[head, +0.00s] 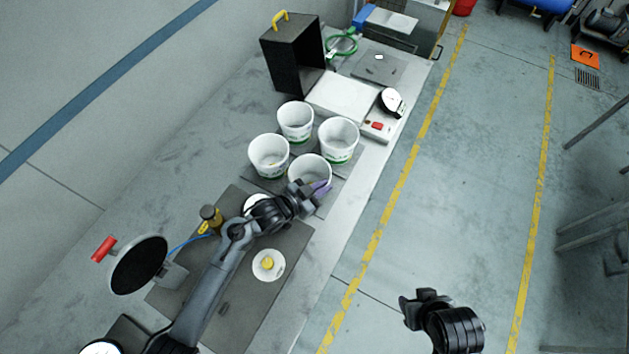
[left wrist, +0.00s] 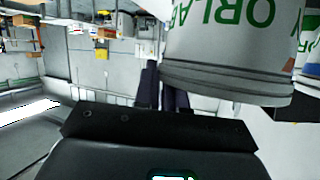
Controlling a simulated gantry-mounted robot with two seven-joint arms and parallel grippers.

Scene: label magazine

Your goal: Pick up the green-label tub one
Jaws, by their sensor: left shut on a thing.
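Several white tubs stand close together on the bench. The front tub (head: 309,168) is the one at my left gripper (head: 312,193). In the left wrist view a white tub with green lettering (left wrist: 225,40) is large and close, upside down in the picture. The left fingers (left wrist: 160,85) meet its rim, and the gripper is shut on it. Other white tubs are at left (head: 268,156), back (head: 295,121) and right (head: 338,140); green marks show low on some. My right gripper (head: 425,298) hangs over the floor, its jaw opening unclear.
A black open box (head: 292,58) stands behind the tubs. A white plate (head: 343,97) and a small device with a red button (head: 378,126) lie to the right. A white disc with a yellow centre (head: 268,265) lies on the dark mat (head: 228,308) under my left arm.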

